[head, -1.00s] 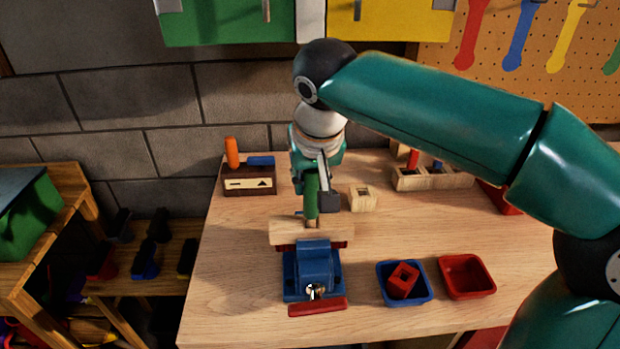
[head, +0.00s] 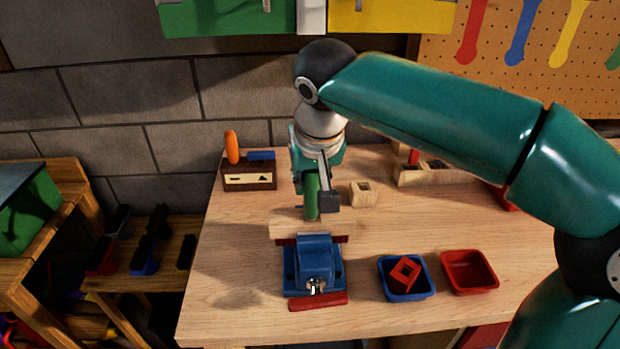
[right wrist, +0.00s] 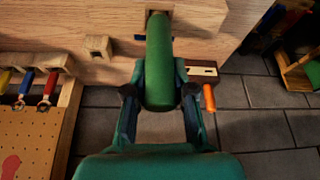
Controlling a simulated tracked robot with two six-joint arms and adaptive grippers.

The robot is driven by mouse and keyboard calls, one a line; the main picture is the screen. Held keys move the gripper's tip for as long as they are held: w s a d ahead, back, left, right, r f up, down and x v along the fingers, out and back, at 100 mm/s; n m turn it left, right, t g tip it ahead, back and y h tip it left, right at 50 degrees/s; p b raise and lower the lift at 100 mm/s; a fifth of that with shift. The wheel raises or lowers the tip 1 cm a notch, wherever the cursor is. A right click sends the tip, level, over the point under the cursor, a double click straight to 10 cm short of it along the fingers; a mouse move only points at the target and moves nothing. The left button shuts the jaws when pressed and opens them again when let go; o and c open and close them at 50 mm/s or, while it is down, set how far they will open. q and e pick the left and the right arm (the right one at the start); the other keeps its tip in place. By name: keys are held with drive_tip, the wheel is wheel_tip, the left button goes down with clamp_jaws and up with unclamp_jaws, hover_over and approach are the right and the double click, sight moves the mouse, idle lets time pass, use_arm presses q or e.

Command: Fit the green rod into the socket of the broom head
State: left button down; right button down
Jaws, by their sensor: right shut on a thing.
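My right gripper (head: 322,190) is shut on the green rod (head: 311,195), which hangs steeply below it behind the vise (head: 314,265). The right wrist view shows the rod (right wrist: 158,65) between my two fingers, its far end toward the wooden block. The broom head (head: 287,223) looks like a pale wooden block just behind the vise's red jaws. Its outline blends with the table. The rod's lower end is over or in front of this block, and I cannot tell whether it is in the socket. My left gripper is not in view.
A small wooden block with a hole (head: 363,193) stands right of the rod. A dark box with an orange handle (head: 249,179) stands at the back left. Blue (head: 406,291) and red (head: 470,286) trays are at the front right. The table's front left is clear.

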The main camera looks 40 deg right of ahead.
drive_tip(key=shift+f, duration=0.1)
drive_tip(key=c, duration=0.9)
unclamp_jaws()
drive_tip(key=v, duration=1.2)
